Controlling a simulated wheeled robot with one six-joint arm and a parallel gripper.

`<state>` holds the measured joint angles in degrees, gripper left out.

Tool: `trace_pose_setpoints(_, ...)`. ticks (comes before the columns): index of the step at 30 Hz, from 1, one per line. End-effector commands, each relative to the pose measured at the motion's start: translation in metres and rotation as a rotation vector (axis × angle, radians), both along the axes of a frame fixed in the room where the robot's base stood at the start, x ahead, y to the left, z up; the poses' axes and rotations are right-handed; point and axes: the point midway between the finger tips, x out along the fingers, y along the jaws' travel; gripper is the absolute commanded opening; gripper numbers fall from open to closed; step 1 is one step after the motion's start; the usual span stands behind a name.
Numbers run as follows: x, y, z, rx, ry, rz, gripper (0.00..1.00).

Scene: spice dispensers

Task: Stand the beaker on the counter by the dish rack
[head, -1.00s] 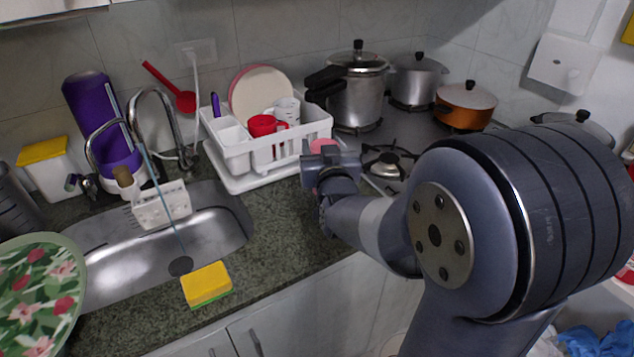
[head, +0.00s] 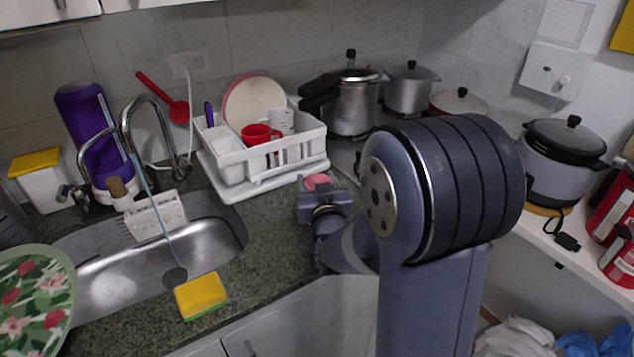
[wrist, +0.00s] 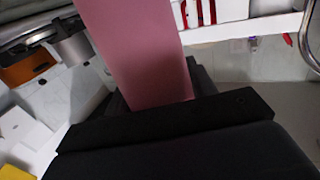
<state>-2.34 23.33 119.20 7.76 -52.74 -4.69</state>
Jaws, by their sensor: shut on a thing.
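The beaker (wrist: 140,50) is pink and held in my gripper; it fills the upper middle of the wrist view. Its pink top (head: 318,181) shows in the head view just above my gripper (head: 322,195). My gripper is shut on it, over the counter in front of the dish rack's right end. My gripper hides the beaker's lower part in the head view, so I cannot tell whether it touches the counter. The white dish rack (head: 262,166) stands against the back wall with a plate, a red cup and a white mug in it.
The bare counter (head: 268,238) lies between the sink (head: 215,232) and my arm. A yellow sponge (head: 202,293) lies near the front edge. The stove with pots (head: 350,105) is behind my arm. A floral plate (head: 35,300) is at the lower left.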

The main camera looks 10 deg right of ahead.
Motion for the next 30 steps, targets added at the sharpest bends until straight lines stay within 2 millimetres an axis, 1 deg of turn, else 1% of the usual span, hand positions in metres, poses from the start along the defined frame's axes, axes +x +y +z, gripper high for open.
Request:
trace_pose_setpoints(2, 0.000, 0.000, -0.003, 0.000, -0.002, 0.000, 0.30)
trace_pose_setpoints(3, 0.000, 0.000, -0.001, 0.000, -0.001, 0.000, 0.56)
trace_pose_setpoints(10, 0.000, 0.000, -0.001, 0.000, 0.000, 0.000, 0.75)
trace_pose_setpoints(17, 0.000, 0.000, -0.001, 0.000, 0.000, 0.000, 0.75)
trace_pose_setpoints(21, 0.000, 0.000, 0.004, 0.000, 0.001, 0.000, 0.75)
trace_pose_setpoints(26, -0.026, 0.002, 0.001, 0.001, -0.001, 0.001, 0.75)
trace_pose_setpoints(30, -0.054, 0.004, 0.001, 0.000, -0.002, 0.001, 0.75)
